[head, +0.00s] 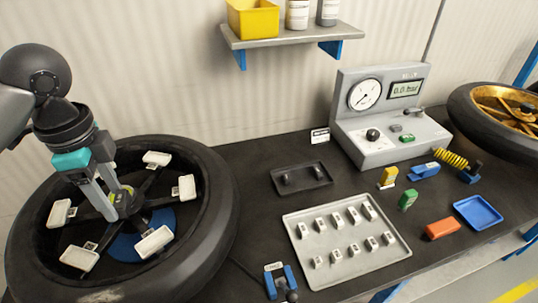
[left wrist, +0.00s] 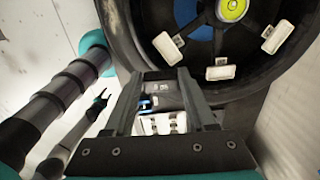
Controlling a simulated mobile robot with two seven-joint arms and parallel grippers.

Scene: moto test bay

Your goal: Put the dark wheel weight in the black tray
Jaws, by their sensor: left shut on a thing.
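My left gripper (head: 120,212) points down over the middle of the big black wheel at the left. It is shut on a small dark thing, which I take to be the dark wheel weight; the fingers hide most of it. In the left wrist view the two fingers (left wrist: 168,76) stand a little apart with a dark patch between their tips. The black tray (head: 301,190) lies on the bench to the right of the wheel. Small dark lumps show inside it.
A grey tray (head: 340,284) of small weights lies in front of the black tray. A gauge unit (head: 378,140) stands behind at the right. A blue tray (head: 478,212) and an orange block (head: 442,229) lie further right.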

